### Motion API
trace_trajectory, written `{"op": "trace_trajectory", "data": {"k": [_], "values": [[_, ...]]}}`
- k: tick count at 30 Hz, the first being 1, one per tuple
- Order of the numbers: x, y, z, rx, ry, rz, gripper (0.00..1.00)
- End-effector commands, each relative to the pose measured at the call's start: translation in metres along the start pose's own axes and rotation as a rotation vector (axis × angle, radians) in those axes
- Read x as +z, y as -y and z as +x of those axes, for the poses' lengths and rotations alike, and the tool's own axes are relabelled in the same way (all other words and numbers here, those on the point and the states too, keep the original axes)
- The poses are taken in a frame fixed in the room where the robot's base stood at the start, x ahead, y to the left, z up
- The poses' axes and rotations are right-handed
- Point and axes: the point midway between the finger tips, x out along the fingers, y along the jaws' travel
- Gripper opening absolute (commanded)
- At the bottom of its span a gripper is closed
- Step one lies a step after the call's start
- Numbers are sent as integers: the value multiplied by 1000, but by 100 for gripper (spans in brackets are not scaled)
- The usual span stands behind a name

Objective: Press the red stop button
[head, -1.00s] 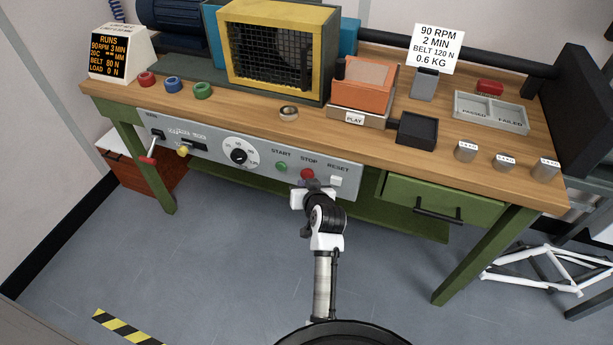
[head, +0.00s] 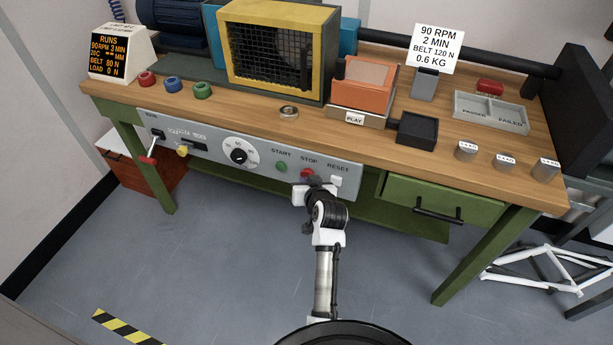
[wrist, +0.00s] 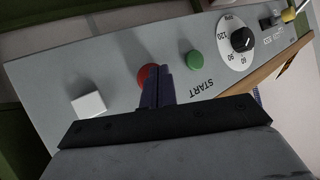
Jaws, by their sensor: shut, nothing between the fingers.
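The red stop button (head: 307,173) is on the grey control panel (head: 221,153) along the bench front, under the label STOP. In the head view its lower part is hidden by my gripper (head: 312,182). In the wrist view the red button (wrist: 145,74) shows just left of and behind the fingertips. My gripper (wrist: 159,70) is shut and empty, its two dark fingers together. The fingertips overlap the button's edge; I cannot tell whether they touch it.
The green start button (head: 281,167) is left of the stop button, and the white reset button (head: 337,180) is right of it. A dial (head: 239,156) sits further left. A green drawer (head: 440,200) with a black handle is right of the panel.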

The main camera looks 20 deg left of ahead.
Motion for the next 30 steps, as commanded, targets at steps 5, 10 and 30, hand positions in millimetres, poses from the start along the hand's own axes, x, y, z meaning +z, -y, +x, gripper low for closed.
{"op": "trace_trajectory", "data": {"k": [5, 10, 30], "values": [[-1, -1, 2, 0, 0, 0, 0], [-2, -2, 3, 0, 0, 0, 0], [-1, 0, 0, 1, 0, 0, 0]]}}
